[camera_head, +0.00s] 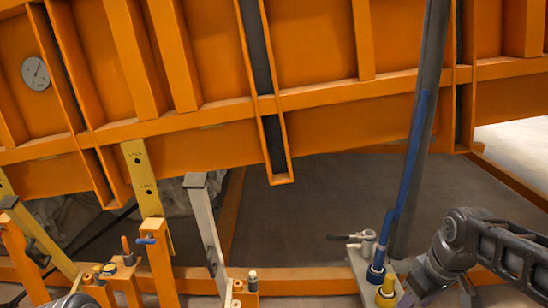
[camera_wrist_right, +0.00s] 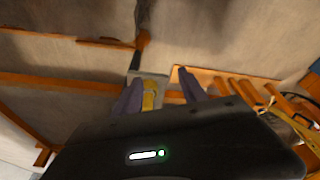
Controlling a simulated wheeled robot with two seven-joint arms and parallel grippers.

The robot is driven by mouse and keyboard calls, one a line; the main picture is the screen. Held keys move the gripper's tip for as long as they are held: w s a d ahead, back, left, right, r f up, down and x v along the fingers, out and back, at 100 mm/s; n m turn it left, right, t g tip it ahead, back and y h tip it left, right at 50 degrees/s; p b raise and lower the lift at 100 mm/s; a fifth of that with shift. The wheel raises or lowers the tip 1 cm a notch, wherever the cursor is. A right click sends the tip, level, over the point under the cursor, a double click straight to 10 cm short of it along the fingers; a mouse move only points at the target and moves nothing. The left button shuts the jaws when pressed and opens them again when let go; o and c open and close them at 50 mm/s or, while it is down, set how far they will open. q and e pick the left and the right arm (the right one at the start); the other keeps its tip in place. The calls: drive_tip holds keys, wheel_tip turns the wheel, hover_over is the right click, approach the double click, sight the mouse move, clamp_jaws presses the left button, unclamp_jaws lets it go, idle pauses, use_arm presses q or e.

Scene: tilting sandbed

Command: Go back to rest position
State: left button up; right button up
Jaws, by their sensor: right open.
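My right gripper (camera_head: 405,290) is at the bottom right of the head view, close to a small yellow fitting (camera_head: 386,291) on a grey plate (camera_head: 362,270). In the right wrist view my right gripper (camera_wrist_right: 159,78) has its two purple fingers apart. A yellow part (camera_wrist_right: 150,98) shows in the gap between them, nearer the left finger. Whether the fingers touch it I cannot tell. My left gripper is not clearly seen; only a grey curved piece shows at the bottom left edge of the head view.
The large orange tilting sandbed (camera_head: 320,95) spans the top of the head view. A blue and grey cylinder (camera_head: 418,130) rises from a blue fitting (camera_head: 376,274) beside the yellow one. A lever valve (camera_head: 366,240) stands there. Orange posts (camera_head: 158,262) stand at left.

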drive_tip(key=w+a+f+m+t+y, duration=0.1)
drive_tip(key=w+a+f, duration=0.25)
drive_tip(key=f, duration=0.25)
drive_tip(key=w+a+f+m+t+y, duration=0.1)
drive_tip(key=w+a+f, duration=0.1)
drive_tip(key=a+f, duration=0.25)
drive_tip(key=s+a+f+m, duration=0.1)
drive_tip(key=a+f, duration=0.2)
drive_tip(key=f, duration=0.3)
drive_tip(key=s+a+f+m, duration=0.2)
drive_tip(key=a+f, duration=0.1)
drive_tip(key=f, duration=0.4)
drive_tip(key=s+a+f+g, duration=0.2)
drive_tip(key=s+a+f, duration=0.2)
drive_tip(key=s+f, duration=0.4)
drive_tip(key=s+a+f+m+g+y, duration=0.1)
drive_tip(key=s+a+f, duration=0.4)
drive_tip(key=s, duration=1)
wheel_tip(320, 180, down, 4)
drive_tip(key=shift+s+r+g+y, duration=0.15)
drive_tip(key=shift+s+g+y, duration=0.15)
drive_tip(key=shift+g, duration=0.5)
drive_tip(key=shift+a, duration=0.1)
drive_tip(key=shift+c, duration=0.2)
